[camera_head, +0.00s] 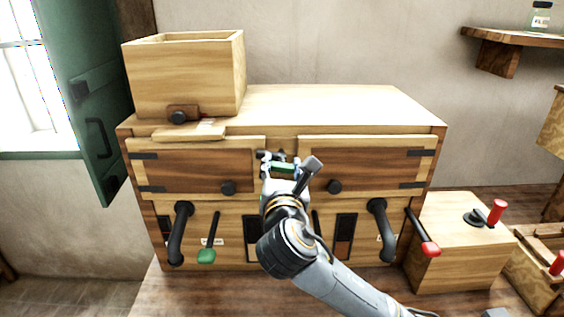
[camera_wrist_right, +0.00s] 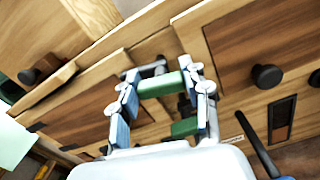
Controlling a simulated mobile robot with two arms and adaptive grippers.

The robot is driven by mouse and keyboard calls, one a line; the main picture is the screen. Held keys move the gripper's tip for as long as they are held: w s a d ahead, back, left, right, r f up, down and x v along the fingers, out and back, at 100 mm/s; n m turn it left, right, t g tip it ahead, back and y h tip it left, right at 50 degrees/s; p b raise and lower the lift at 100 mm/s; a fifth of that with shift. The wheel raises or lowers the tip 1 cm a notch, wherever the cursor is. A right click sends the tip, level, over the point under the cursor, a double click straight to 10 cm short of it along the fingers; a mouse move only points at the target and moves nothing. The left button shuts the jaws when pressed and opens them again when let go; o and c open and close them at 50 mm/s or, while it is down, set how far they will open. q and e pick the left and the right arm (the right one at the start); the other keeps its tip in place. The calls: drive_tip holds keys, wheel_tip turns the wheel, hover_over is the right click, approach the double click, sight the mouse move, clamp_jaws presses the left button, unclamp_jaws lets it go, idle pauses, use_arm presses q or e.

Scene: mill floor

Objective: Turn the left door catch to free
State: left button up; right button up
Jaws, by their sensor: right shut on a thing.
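The catch's exact angle cannot be told. My left gripper is not in view.
An open wooden box (camera_head: 185,80) stands on the cabinet's left top. Below the doors are black handles (camera_head: 178,235), a green-tipped lever (camera_head: 210,240) and a red-tipped lever (camera_head: 425,235). A wooden block with a red-handled lever (camera_head: 497,212) stands at right. The cabinet top's right side is clear.

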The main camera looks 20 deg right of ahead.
drive_tip(key=m+p, duration=0.1)
drive_tip(key=m, duration=0.1)
drive_tip(key=shift+r+m, duration=0.1)
drive_tip(key=shift+m, duration=0.3)
drive_tip(key=m+p, duration=0.1)
drive_tip(key=m, duration=0.1)
drive_tip(key=shift+m, duration=0.4)
drive_tip(key=m+p, duration=0.1)
drive_tip(key=m, duration=0.1)
drive_tip(key=shift+d+m, duration=0.1)
drive_tip(key=shift+m, duration=0.2)
drive_tip(key=shift+f+m, duration=0.2)
drive_tip(key=shift+m, duration=1.4)
drive_tip(key=o, duration=1.2)
drive_tip(key=shift+c, duration=0.2)
drive_tip(key=shift+s, duration=0.1)
